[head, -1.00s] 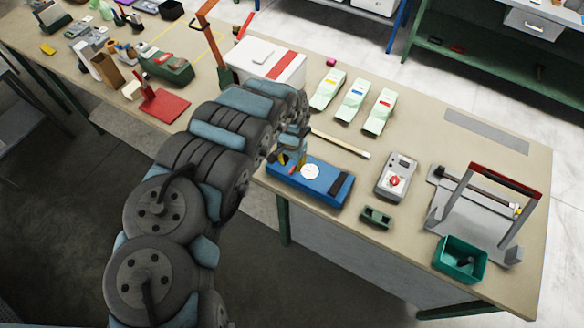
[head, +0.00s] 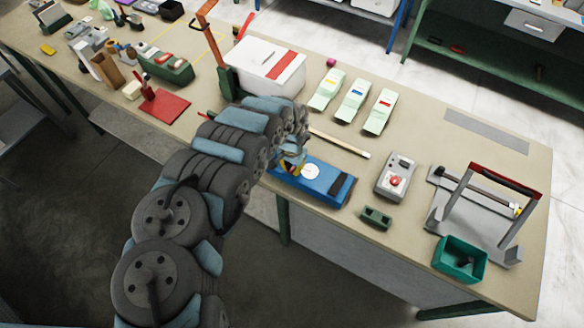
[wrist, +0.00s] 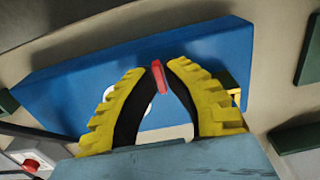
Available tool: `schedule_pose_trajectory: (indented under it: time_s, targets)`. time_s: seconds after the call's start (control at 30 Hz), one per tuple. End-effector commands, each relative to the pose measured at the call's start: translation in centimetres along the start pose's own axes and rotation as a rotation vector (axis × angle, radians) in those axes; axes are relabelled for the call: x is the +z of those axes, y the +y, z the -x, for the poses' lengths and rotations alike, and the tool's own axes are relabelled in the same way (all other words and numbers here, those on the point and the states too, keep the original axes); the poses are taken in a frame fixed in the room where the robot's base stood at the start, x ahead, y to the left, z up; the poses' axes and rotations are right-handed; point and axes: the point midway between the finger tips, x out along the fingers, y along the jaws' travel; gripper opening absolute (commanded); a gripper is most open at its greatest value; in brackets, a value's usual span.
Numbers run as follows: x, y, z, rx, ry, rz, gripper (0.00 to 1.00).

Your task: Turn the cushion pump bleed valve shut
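The cushion pump (head: 325,183) is a blue block with a white round spot and a dark end strip, lying near the bench's front edge in the head view. In the wrist view the blue pump (wrist: 235,45) fills the middle. Its bleed valve, a small red lever (wrist: 158,76), stands between my fingertips. My gripper (wrist: 161,65) has yellow ribbed fingers with black pads, closed in with the tips against both sides of the lever. In the head view my gripper (head: 292,167) is over the left end of the pump, and my wrist hides the valve.
A grey control box with a red button (head: 396,178) and a small green block (head: 376,217) lie right of the pump. A wooden rod (head: 340,143) lies behind it. A white box (head: 265,70), a grey press frame (head: 485,210) and a teal bin (head: 460,260) stand farther off.

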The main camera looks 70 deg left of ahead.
Motion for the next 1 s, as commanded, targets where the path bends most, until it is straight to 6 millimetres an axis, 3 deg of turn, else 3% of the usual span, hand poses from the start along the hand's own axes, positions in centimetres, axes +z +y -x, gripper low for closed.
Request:
schedule_pose_trajectory:
  time_s: [0.57, 1.0]
  targets:
    - [-0.03, 0.02, 0.06, 0.0, 0.001, -0.041, 0.0]
    - [-0.08, 0.13, 0.19, 0.001, 0.001, -0.364, 0.0]
